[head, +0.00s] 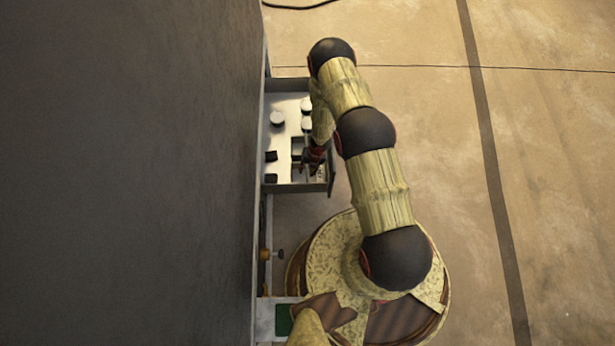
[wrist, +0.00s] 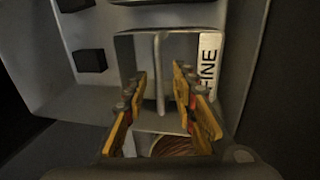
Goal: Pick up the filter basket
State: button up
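The filter basket (wrist: 126,48) is a pale open box with a thin upright bar (wrist: 158,85) across its middle and a white label reading "FINE" on its right side. It sits in the near right part of a metal drawer (head: 285,148). My gripper (wrist: 160,72) is over the basket with its yellow fingers apart, one on each side of the bar. I see gaps between the fingers and the bar; I cannot tell their exact depth. In the head view my gripper (head: 314,162) partly hides the basket.
The drawer sticks out of a tall dark machine wall (head: 130,170) on the left. Black blocks (wrist: 90,60) and round pale knobs (head: 277,118) stand on the drawer floor. The drawer's walls are close around my gripper. Open floor (head: 550,180) lies to the right.

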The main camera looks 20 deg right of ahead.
jog(key=shift+c, duration=1.2)
jog(key=c, duration=0.4)
jog(key=shift+w, duration=0.1)
grip_shut()
